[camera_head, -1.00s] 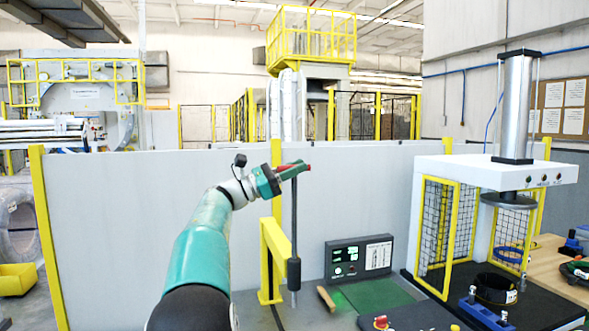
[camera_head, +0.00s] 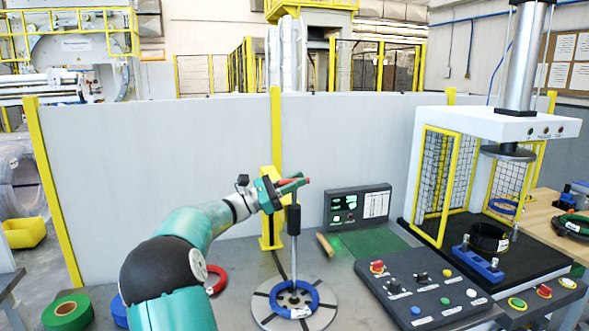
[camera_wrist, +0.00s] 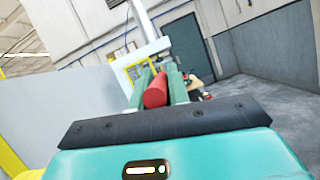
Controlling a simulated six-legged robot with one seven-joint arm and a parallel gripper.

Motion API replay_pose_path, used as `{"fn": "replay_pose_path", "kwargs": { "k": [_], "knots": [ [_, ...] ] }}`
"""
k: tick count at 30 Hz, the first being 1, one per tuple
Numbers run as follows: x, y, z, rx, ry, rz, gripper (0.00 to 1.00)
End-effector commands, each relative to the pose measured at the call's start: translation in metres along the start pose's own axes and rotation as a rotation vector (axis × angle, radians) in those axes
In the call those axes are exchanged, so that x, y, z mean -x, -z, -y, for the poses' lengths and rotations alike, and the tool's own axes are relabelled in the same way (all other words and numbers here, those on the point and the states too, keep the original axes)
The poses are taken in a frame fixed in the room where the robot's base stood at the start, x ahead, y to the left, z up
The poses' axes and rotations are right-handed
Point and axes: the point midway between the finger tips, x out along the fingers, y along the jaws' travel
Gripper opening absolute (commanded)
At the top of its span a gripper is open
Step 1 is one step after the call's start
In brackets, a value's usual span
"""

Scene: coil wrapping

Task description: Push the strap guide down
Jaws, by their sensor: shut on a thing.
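The strap guide is a thin upright rod (camera_head: 294,255) with a black collar and a red handle at its top. It stands beside a yellow bracket (camera_head: 268,215). My gripper (camera_head: 290,184) is shut on the red handle, which also shows in the wrist view as a red cylinder (camera_wrist: 156,92) between the green fingers. The rod's lower end reaches down to the middle of a blue coil (camera_head: 272,298) on a round grey plate (camera_head: 262,312). I cannot tell whether the rod's tip touches the plate.
A control panel (camera_head: 420,288) with buttons lies at the right, before a press with yellow guards (camera_head: 455,200). A small black display box (camera_head: 358,206) stands behind. Green tape (camera_head: 68,312) and a red ring (camera_head: 217,279) lie at the left. A white wall (camera_head: 160,170) closes the back.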

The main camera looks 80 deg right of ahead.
Motion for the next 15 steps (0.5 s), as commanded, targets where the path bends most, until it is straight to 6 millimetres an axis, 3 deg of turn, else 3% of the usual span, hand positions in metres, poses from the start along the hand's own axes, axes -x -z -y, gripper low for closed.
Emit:
{"fn": "replay_pose_path", "kwargs": {
  "k": [10,11,12,13,15],
  "knots": [
    [0.0020,0.0015,-0.0009,-0.003,-0.004,-0.003,0.00],
    [0.0020,0.0015,-0.0009,-0.003,-0.004,-0.003,0.23],
    [0.0019,0.0014,-0.0009,-0.003,-0.004,-0.003,0.31],
    [0.0018,0.0014,-0.0008,-0.002,-0.004,-0.003,0.37],
    [0.0016,0.0013,-0.0007,-0.002,-0.003,-0.002,0.38]
  ]
}}
